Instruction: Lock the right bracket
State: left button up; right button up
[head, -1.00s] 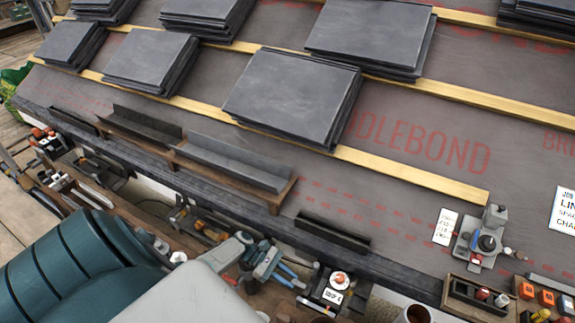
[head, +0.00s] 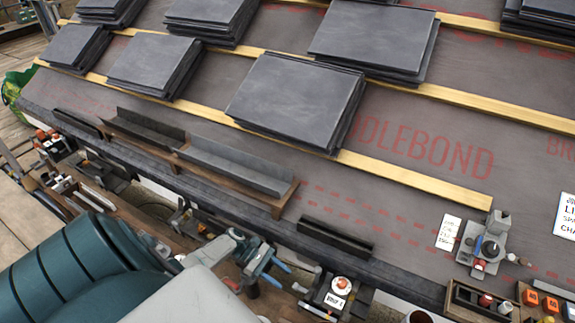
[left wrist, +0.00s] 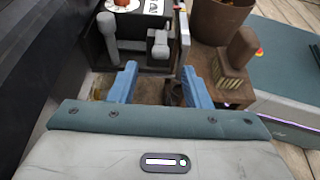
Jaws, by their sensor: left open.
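A black bracket (head: 337,297) with a white label and a round orange-and-white dial sits at the eaves, lower middle of the head view. In the left wrist view a bracket (left wrist: 140,52) with two grey upright levers stands just beyond my fingers. Its lock state cannot be told. My left gripper (head: 272,276) is open and empty, left of the labelled bracket in the head view. In the left wrist view its two blue fingers (left wrist: 160,80) are spread wide, apart from the levers. My right gripper is not in view.
Gutter lengths (head: 235,165) lie along the eaves, with a short dark piece (head: 335,239) to their right. Slate stacks (head: 298,98) rest on the roof. A tool clamp (head: 483,245) stands at right. A brown pot (left wrist: 220,18) and a brush (left wrist: 236,62) crowd the wrist view's right.

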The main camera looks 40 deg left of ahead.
pick_arm(q)
jog(key=v, duration=0.6)
jog(key=shift+a, duration=0.3)
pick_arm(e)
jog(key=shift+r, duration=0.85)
pick_arm(q)
jog(key=shift+s, duration=0.15)
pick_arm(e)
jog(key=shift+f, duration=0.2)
